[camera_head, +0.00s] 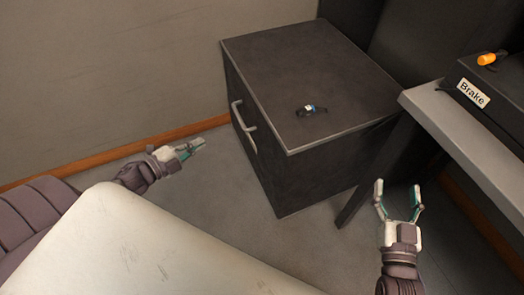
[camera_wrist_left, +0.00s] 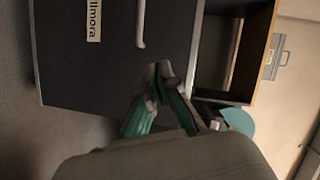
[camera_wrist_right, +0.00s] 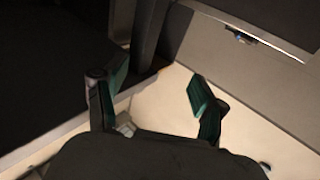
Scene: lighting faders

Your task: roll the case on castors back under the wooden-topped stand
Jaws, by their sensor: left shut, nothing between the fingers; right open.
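The dark case (camera_head: 305,85) stands on the grey floor at the centre of the head view, with a silver handle (camera_head: 243,126) on its left face. In the left wrist view a dark panel (camera_wrist_left: 90,70) carries a pale bar handle (camera_wrist_left: 140,24) and a label partly reading "llmora". Castors are not visible. A wood-edged open frame (camera_wrist_left: 258,55) shows beside the panel; I cannot tell whether it is the wooden-topped stand. My left gripper (camera_head: 192,147) is shut and empty, left of the handle and apart from it. My right gripper (camera_head: 398,185) is open and empty, right of the case.
A small black device (camera_head: 311,110) lies on the case. At the right, a grey-edged table (camera_head: 455,135) bears a black unit with an orange knob (camera_head: 487,59) and a "Brake" label (camera_head: 473,92). A wall with wooden skirting (camera_head: 120,150) runs behind on the left. Clear floor lies before the case.

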